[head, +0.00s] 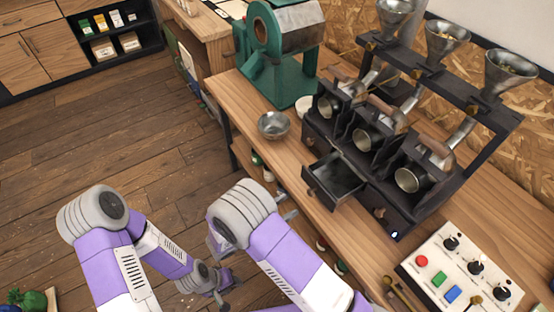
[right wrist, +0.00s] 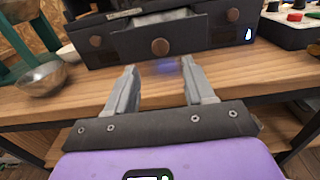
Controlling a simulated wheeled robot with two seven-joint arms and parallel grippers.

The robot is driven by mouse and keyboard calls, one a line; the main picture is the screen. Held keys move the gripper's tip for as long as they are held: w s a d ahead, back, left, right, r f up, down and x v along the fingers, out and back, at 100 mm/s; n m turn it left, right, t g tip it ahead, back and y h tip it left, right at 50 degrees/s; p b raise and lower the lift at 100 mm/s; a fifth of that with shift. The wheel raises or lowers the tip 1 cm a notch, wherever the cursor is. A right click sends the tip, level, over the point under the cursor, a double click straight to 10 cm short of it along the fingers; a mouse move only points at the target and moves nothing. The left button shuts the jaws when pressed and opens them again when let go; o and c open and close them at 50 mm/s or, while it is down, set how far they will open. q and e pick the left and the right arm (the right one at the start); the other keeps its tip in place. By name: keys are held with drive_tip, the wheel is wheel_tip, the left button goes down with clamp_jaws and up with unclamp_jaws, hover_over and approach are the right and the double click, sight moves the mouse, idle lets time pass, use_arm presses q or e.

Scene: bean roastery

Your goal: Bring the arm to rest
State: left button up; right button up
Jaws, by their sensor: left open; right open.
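My left arm comes in from the lower left in the head view, and its gripper (head: 226,290) hangs low over the floor in front of the bench, open, with nothing seen in it. My right gripper (head: 289,204) is at the bench's front edge in the head view, partly hidden by its own arm. In the right wrist view its two grey fingers (right wrist: 160,78) are spread apart with nothing between them. They point at the front of the black sample roaster (right wrist: 201,37), whose drawer (head: 337,181) stands pulled out in the head view.
A metal bowl (head: 273,125) and a small white cup (head: 305,105) stand on the wooden bench (head: 250,103). A green machine (head: 280,82) is behind them. A control box (head: 462,265) with knobs and buttons lies at the right. The floor (head: 130,145) at the left is clear.

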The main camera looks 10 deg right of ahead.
drive_tip(key=s+d+f+m+g+y, duration=0.55)
drive_tip(key=s+f+g, duration=0.45)
drive_tip(key=s+f, duration=0.25)
drive_tip(key=s+a+f+m+g+y, duration=0.2)
drive_tip(key=s+a+f+m+y, duration=0.5)
drive_tip(key=m+y, duration=0.6)
drive_tip(key=shift+w+d+r+m+t+y, duration=0.15)
drive_tip(key=shift+w+m+t+y, duration=0.25)
drive_tip(key=shift+w+m+t, duration=0.65)
drive_tip(key=shift+w+d+f+m+t+y, duration=0.1)
drive_tip(key=shift+w+d+m+t+y, duration=0.2)
drive_tip(key=shift+w+m+t, duration=0.7)
drive_tip(key=shift+w+d+r+m+t+y, duration=0.1)
drive_tip(key=shift+w+m+t+y, duration=0.55)
drive_tip(key=shift+m, duration=0.75)
drive_tip(key=shift+s, duration=0.1)
